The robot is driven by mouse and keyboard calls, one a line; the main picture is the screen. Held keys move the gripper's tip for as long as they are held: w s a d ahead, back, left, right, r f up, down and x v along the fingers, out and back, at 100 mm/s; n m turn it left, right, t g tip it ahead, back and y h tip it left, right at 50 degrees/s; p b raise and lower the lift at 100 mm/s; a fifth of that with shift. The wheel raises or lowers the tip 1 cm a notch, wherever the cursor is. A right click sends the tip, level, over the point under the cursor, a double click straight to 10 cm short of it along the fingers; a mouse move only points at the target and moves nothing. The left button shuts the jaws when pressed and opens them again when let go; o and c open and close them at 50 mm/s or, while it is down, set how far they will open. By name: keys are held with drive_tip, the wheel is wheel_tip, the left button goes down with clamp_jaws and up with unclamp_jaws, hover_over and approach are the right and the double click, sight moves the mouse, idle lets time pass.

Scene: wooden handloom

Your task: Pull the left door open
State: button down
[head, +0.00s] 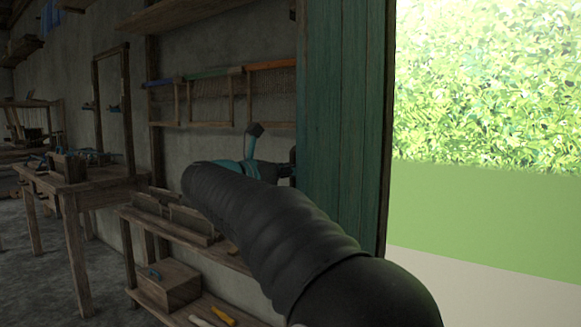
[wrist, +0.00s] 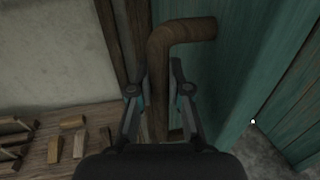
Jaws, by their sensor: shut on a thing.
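The left door (head: 345,120) is a teal plank panel in the head view, with a bright gap past its right edge. Its teal face (wrist: 235,70) fills the right of the wrist view. A brown bent door handle (wrist: 162,60) stands off that face, its bar running down between my fingers. My gripper (wrist: 159,92) is shut on the handle's upright part, one finger on each side. In the head view my gripper (head: 286,170) is at the door's left edge, partly hidden, and the handle cannot be made out there.
Outside, foliage (head: 490,80) and a green strip show right of the door. A wall shelf (head: 220,125) and a low shelf (head: 180,225) with wooden blocks stand left of the door. A wooden table (head: 80,180) is farther left. Wooden blocks (wrist: 62,140) lie at the wrist view's lower left.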

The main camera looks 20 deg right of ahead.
drive_tip(key=shift+w+a, duration=0.1)
drive_tip(key=shift+w, duration=0.05)
drive_tip(key=c, duration=1.1)
unclamp_jaws()
drive_tip(key=shift+a, duration=0.1)
drive_tip(key=v, duration=1.2)
drive_tip(key=shift+f, duration=0.1)
